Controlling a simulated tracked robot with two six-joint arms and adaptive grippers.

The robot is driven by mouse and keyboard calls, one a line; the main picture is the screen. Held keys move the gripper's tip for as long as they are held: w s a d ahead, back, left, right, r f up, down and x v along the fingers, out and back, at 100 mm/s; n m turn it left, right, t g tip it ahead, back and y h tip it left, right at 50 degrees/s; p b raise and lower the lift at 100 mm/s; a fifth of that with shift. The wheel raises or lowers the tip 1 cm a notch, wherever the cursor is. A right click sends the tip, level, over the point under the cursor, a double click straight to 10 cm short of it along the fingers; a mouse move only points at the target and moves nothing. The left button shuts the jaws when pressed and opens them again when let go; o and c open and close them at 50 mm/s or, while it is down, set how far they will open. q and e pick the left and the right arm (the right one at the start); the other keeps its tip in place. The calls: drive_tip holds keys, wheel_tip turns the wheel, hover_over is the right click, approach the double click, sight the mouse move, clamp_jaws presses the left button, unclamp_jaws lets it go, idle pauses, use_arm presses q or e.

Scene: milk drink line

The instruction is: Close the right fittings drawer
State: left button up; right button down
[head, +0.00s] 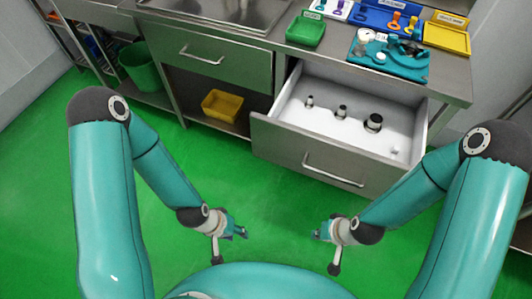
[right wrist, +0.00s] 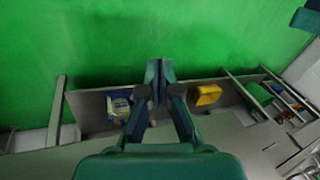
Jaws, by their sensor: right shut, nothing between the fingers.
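The right fittings drawer (head: 308,160) is pulled out from the steel bench in the head view. Its grey front has a bar handle (head: 333,171). Several dark fittings, one of them a larger ring-like piece (head: 374,123), stand on its white floor. My right gripper (head: 317,235) is in front of and below the drawer front, apart from the handle. It is shut and empty, and its fingers meet in the right wrist view (right wrist: 159,72). My left gripper (head: 243,233) is to the left, also away from the drawer; its fingers are too small to judge.
The left drawer (head: 215,66) is shut. Below it a yellow bin (head: 222,106) stands on a shelf. A green bucket (head: 141,68) is at the left. The bench top holds a teal fixture (head: 400,68), a green tray (head: 306,32) and a yellow tray (head: 447,37). The green floor is clear.

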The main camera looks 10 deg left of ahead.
drive_tip(key=w+a+f+n+t+b, duration=0.35)
drive_tip(key=w+n+b, duration=0.25)
drive_tip(key=w+b, duration=0.3)
drive_tip(key=n+t+y+b, duration=0.5)
drive_tip(key=n+t+b, duration=0.6)
drive_tip(key=n+b, duration=0.9)
approach(261, 141)
drive_tip(key=shift+m, duration=0.9)
drive_tip(key=x, duration=0.2)
drive_tip(key=a+b+x, duration=0.1)
drive_tip(key=x, duration=0.2)
drive_tip(key=shift+s+f+b, duration=0.1)
drive_tip(key=shift+s+b, duration=0.15)
drive_tip(key=shift+b, duration=0.05)
drive_tip(key=shift+w+d, duration=0.2)
drive_tip(key=shift+w, duration=0.5)
